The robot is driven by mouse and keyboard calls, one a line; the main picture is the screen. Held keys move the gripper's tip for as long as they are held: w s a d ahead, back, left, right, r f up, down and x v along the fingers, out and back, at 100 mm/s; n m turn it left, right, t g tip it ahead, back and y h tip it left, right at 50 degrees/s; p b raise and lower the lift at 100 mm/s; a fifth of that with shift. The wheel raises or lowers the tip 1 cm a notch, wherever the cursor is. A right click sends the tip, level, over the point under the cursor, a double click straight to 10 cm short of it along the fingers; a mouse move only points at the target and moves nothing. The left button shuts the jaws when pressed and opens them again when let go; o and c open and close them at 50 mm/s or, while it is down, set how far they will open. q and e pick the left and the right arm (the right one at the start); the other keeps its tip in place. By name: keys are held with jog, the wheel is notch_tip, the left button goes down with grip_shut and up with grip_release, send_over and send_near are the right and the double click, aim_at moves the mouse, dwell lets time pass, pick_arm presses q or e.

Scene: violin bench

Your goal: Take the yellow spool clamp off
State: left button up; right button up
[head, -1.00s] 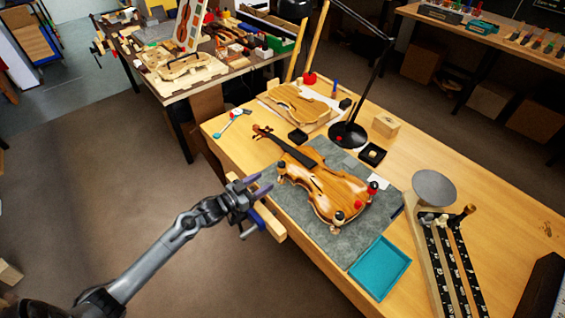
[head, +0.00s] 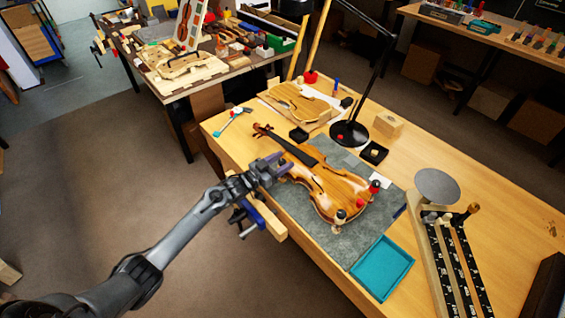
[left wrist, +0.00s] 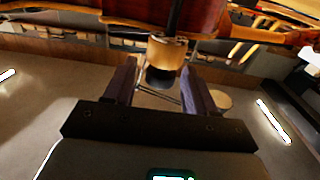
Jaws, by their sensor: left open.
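The violin (head: 325,180) lies on a grey mat on the bench. My left gripper (head: 284,164) is at its near left edge, by the upper bout. It is open. In the left wrist view, a yellowish-tan spool clamp (left wrist: 166,53) with a dark lower end stands at the violin's edge, between and just beyond the open fingers (left wrist: 160,78). I cannot tell whether they touch it. In the head view the gripper hides this clamp. Red-topped clamps (head: 374,187) and a pale, dark-topped clamp (head: 340,216) sit on the lower bout. My right gripper is not in view.
A teal tray (head: 381,268) lies at the mat's near corner. A blue vise (head: 262,215) with a wooden block is on the bench's front edge, below my left arm. A black lamp (head: 349,133) stands behind the violin. A rack with a grey disc (head: 437,187) is at the right.

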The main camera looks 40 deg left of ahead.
pick_arm(q)
jog(key=shift+w, duration=0.35)
jog(key=c, duration=1)
jog(key=shift+o, duration=0.2)
jog(key=shift+d+r+n+y+p, duration=0.1)
jog(key=shift+r+n+y+p, duration=0.1)
jog(key=shift+n+y+p, duration=0.6)
jog(key=shift+f+y, duration=0.1)
jog(key=shift+y, duration=0.4)
jog(key=shift+f, duration=0.1)
jog(key=o, duration=1)
jog(key=shift+c, duration=0.2)
jog(key=shift+s, duration=0.1)
